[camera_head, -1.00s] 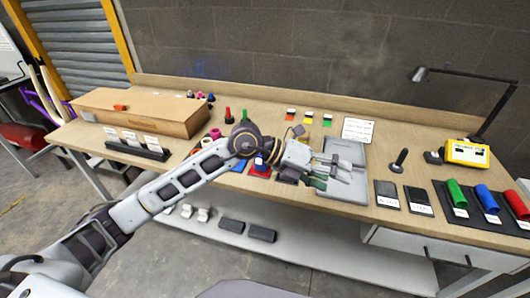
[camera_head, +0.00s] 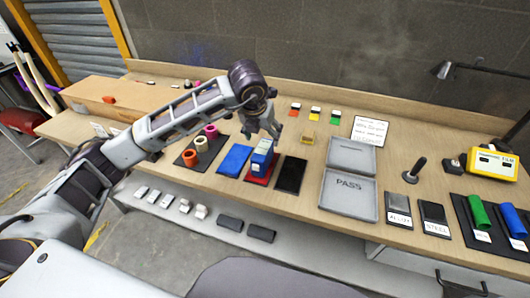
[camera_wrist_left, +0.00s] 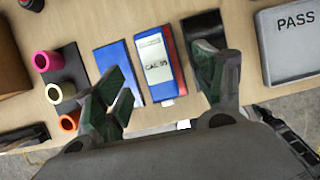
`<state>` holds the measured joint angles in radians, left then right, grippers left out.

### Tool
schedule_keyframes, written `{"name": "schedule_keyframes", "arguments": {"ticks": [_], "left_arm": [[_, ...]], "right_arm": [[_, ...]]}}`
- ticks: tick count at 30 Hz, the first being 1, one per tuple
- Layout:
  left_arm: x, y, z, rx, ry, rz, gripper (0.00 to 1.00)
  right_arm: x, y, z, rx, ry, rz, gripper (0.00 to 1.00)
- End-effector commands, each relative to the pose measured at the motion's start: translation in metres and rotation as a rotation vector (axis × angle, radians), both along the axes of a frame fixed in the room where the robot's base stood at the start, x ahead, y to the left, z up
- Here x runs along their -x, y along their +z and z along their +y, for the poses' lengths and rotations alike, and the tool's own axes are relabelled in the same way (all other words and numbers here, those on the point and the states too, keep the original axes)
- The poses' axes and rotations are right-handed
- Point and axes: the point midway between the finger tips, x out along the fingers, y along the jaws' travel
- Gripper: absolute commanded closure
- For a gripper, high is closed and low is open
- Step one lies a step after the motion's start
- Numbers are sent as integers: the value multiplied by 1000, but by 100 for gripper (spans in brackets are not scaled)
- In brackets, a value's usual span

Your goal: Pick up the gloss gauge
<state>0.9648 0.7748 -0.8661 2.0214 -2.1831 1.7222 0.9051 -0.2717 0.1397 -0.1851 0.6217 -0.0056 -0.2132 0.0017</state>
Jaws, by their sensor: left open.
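The gloss gauge, a blue block with a white label (camera_head: 262,154), stands on a red mat (camera_head: 273,172) at the front middle of the bench. In the left wrist view the gauge (camera_wrist_left: 157,70) lies between my two fingers, with its label reading what looks like "CAL 95". My left gripper (camera_head: 262,127) is open and empty, pointing down just above the gauge. In the left wrist view my left gripper (camera_wrist_left: 165,72) has one finger over the blue mat side and the other over the black mat side. I see no contact with the gauge.
A blue mat (camera_head: 234,159) and a black mat (camera_head: 290,175) flank the red one. A grey PASS tray (camera_head: 349,195) is to the right. Coloured rolls (camera_head: 201,145) stand at left. A yellow meter (camera_head: 492,163) sits far right.

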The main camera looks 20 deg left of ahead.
Motion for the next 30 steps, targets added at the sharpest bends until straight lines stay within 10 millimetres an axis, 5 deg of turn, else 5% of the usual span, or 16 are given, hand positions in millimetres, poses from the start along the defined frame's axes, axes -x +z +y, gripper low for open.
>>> {"name": "schedule_keyframes", "arguments": {"ticks": [17, 30], "left_arm": [[-3, -4, 5, -15, 14, -1, 30], [-23, -52, 4, -15, 13, -1, 30]], "right_arm": [[14, -1, -1, 1, 0, 17, 100], [6, 3, 2, -2, 0, 9, 100]]}}
